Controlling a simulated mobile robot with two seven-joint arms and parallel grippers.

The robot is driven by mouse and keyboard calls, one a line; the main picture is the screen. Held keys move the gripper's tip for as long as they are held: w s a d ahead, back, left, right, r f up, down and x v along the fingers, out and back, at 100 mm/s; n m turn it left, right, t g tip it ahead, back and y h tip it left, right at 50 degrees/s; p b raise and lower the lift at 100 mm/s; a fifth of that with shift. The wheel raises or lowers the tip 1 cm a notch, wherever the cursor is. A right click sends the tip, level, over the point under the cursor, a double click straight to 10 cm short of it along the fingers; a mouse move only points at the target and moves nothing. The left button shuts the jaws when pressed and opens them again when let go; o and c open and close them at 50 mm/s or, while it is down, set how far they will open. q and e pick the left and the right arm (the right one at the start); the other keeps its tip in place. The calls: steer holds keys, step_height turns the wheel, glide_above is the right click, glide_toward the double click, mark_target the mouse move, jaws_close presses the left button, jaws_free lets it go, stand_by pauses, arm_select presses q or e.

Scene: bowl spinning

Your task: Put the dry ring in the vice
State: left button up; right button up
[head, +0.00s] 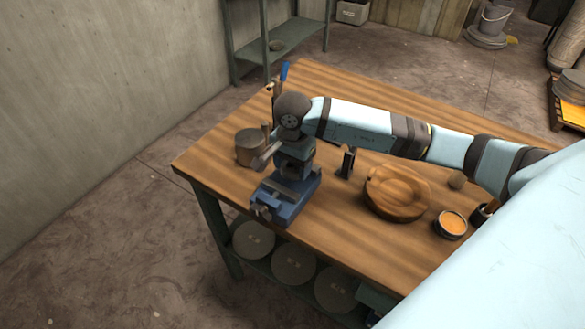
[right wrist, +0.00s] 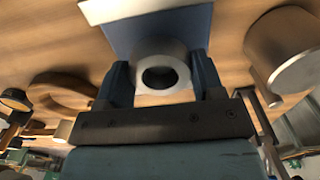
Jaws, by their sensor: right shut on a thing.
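The blue vice (head: 284,206) stands at the front left edge of the wooden bench, and its blue body (right wrist: 195,24) fills the top middle of the right wrist view. My right gripper (right wrist: 162,80) is shut on a pale grey ring (right wrist: 183,65) with a dark round hole, its dark blue fingers on either side. In the head view my right gripper (head: 292,168) is over the vice, and I cannot make out the ring there. Whether the ring touches the vice is unclear. My left gripper is out of view.
A brown cylinder (head: 250,148) stands left of the vice. To the right are a small dark stand (head: 345,163), a round wooden piece (head: 398,194) and a tin with orange contents (head: 452,224). The bench's far right top is clear.

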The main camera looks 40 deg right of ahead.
mark_target(293, 168)
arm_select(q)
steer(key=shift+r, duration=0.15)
arm_select(e)
steer(key=shift+f, duration=0.9)
steer(key=shift+f, duration=0.1)
steer(key=o, duration=0.7)
steer(key=shift+f, duration=0.1)
steer(key=o, duration=0.4)
steer(key=shift+r, duration=0.4)
arm_select(q)
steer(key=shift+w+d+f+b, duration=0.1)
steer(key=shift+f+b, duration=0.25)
steer(key=shift+b, duration=0.3)
arm_select(e)
step_height(293, 168, up, 12)
steer(key=shift+f, duration=0.15)
